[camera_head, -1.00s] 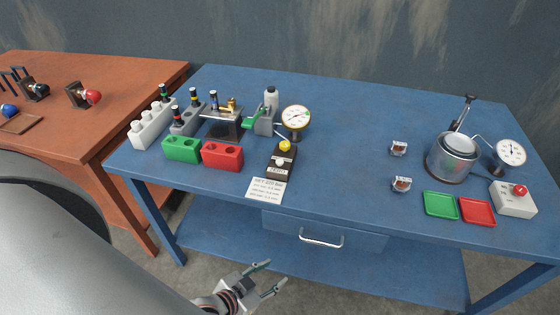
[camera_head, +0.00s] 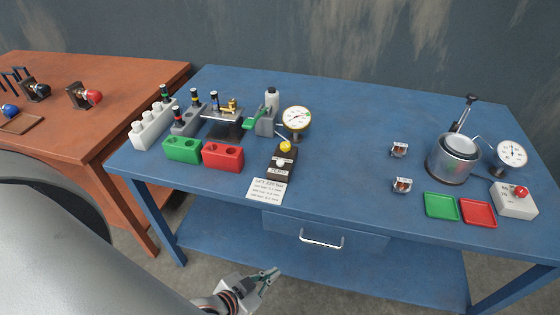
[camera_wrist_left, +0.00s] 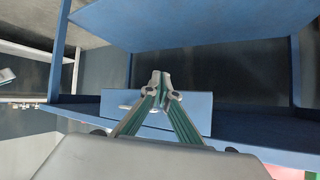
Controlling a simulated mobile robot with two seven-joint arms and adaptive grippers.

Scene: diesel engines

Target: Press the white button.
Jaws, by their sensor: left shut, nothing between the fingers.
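The white button (camera_head: 280,163) sits on a small dark box (camera_head: 279,172) marked "ZERO", near the front middle of the blue table. A yellow ball (camera_head: 286,146) is just behind it. My left gripper (camera_head: 276,270) is low in front of the table, below the tabletop and the drawer, well apart from the button. Its fingers are shut and empty. In the left wrist view the shut fingertips (camera_wrist_left: 160,76) show in front of the drawer, and the button is not in that view. My right gripper is not in view.
A note card (camera_head: 265,188) lies in front of the box. The drawer handle (camera_head: 322,242) juts out below the tabletop.

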